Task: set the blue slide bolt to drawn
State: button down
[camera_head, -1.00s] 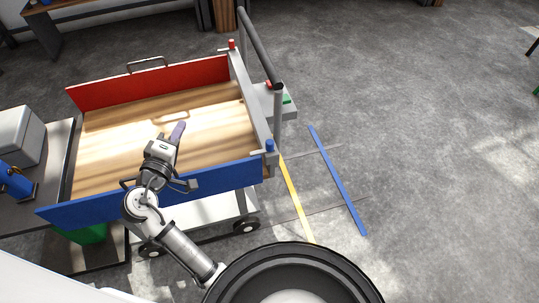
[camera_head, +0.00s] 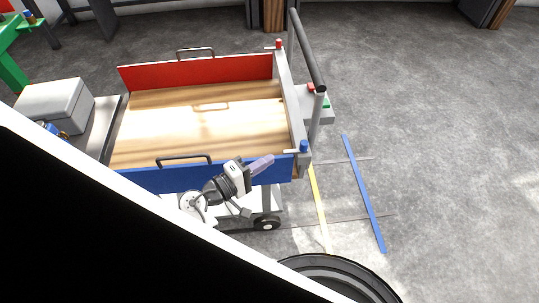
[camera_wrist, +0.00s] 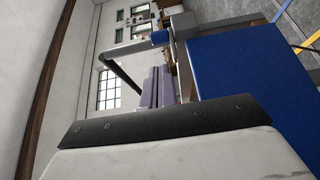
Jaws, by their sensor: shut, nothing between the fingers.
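The blue slide bolt (camera_head: 303,146) has a blue knob on the grey corner post, at the right end of the blue side panel (camera_head: 150,180). A thin light bar reaches left from it toward the panel's top edge. In the wrist view the blue knob (camera_wrist: 160,37) shows beyond the fingers, up and slightly to their right. My gripper (camera_head: 268,160) is shut and empty, with its purple fingers together. It is at the outer side of the blue panel, pointing right toward the bolt, a short gap to the left of it. In the wrist view the fingers (camera_wrist: 158,88) touch nothing visible.
A red panel (camera_head: 200,70) with its own red bolt (camera_head: 278,44) closes the far side of the cart. A grey push handle (camera_head: 308,50) rises at the right end. A dark shape hides the lower left. The floor to the right is clear.

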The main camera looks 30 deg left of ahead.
jog(key=p+x, duration=0.2)
jog(key=x, duration=0.6)
jog(key=shift+w+d+r, duration=0.1)
jog(key=shift+w+d, duration=0.45)
jog(key=shift+d, duration=0.35)
jog(key=shift+w+d, duration=0.6)
jog(key=shift+d, duration=0.25)
